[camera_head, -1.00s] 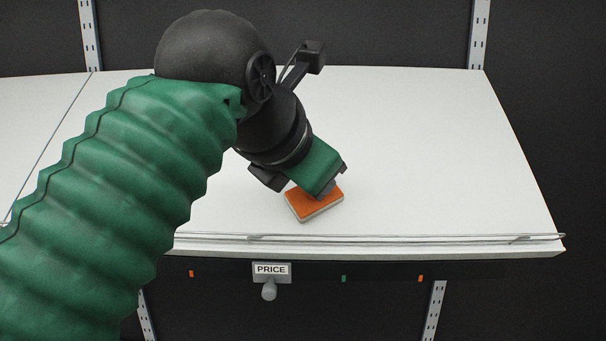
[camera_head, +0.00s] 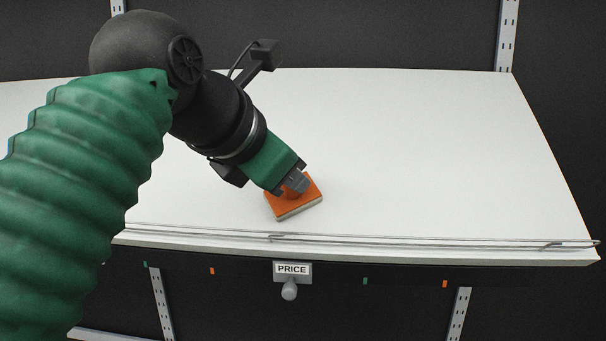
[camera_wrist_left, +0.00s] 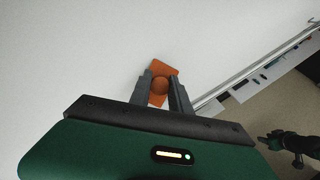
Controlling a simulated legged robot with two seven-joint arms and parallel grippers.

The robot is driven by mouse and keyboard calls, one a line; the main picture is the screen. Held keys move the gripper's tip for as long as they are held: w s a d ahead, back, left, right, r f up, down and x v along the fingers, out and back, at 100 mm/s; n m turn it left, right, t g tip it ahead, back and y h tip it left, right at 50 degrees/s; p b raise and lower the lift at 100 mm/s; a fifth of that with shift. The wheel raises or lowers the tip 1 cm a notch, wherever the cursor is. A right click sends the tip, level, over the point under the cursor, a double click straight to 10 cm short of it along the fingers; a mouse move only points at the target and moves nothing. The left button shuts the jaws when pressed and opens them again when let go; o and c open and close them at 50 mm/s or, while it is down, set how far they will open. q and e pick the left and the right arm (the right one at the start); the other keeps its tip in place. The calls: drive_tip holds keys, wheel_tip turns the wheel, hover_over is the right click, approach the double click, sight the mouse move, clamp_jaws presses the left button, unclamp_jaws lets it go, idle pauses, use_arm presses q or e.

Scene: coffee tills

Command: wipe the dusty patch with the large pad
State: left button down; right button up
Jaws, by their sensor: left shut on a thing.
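The large pad (camera_head: 307,199) is an orange block with a pale underside and a round orange knob. It rests on, or just over, the white shelf (camera_head: 420,150) near its front rail. My left gripper (camera_head: 296,186) reaches down from the upper left and is shut on the knob. In the left wrist view the pad (camera_wrist_left: 161,68) shows beyond the two grey fingers (camera_wrist_left: 161,88), which close on the round knob. I cannot make out a dusty patch in either view; the arm hides part of the shelf's left side.
A wire rail (camera_head: 400,241) runs along the shelf's front edge. A PRICE tag (camera_head: 292,269) with a grey knob (camera_head: 289,290) hangs below it. The shelf right of the pad is clear. A dark back panel (camera_head: 400,35) stands behind.

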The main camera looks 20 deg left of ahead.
use_arm(q)
drive_tip(key=shift+s+a+p, duration=0.2)
drive_tip(key=shift+s+a, duration=0.15)
drive_tip(key=shift+a, duration=1.25)
drive_tip(key=shift+s+a+p, duration=0.15)
drive_tip(key=shift+s+a, duration=0.25)
drive_tip(key=shift+a, duration=1.25)
drive_tip(key=shift+s+a+p, duration=0.2)
drive_tip(key=shift+s+a, duration=0.15)
drive_tip(key=shift+a, duration=1.25)
drive_tip(key=s+r, duration=0.2)
drive_tip(key=r, duration=0.1)
drive_tip(key=s+r, duration=0.1)
drive_tip(key=shift+s+d+r, duration=0.3)
drive_tip(key=shift+d, duration=0.1)
